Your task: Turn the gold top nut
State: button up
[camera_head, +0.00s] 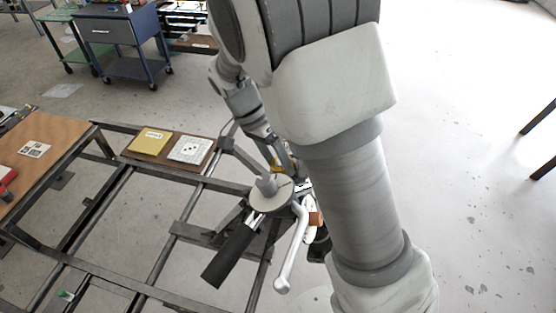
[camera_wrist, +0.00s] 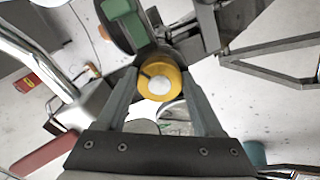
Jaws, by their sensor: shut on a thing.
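The gold top nut (camera_wrist: 160,80) shows in the wrist view as a round gold ring with a pale centre. My gripper (camera_wrist: 160,82) has one finger on each side of the nut and is shut on it. In the head view only a small bit of gold (camera_head: 276,167) shows beside my gripper (camera_head: 280,162), and my arm hides much of that area. The suspension assembly with a grey round plate (camera_head: 270,197) stands just in front of the gripper in the head view.
A black-gripped handle (camera_head: 230,255) and a silver lever (camera_head: 291,255) stick out near the assembly. A metal frame (camera_head: 120,290) spans the lower left. A wooden table (camera_head: 50,150) stands at left, and a blue cart (camera_head: 120,40) behind. Floor at right is mostly clear.

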jog(key=shift+f+m, duration=0.15)
jog(key=shift+m, duration=0.75)
jog(key=o, duration=1.4)
jog(key=p+v, duration=0.1)
jog(key=v, duration=1.6)
jog(key=shift+w+r+p, duration=0.15)
jog(key=shift+r+p, duration=0.15)
jog(key=shift+p, duration=0.1)
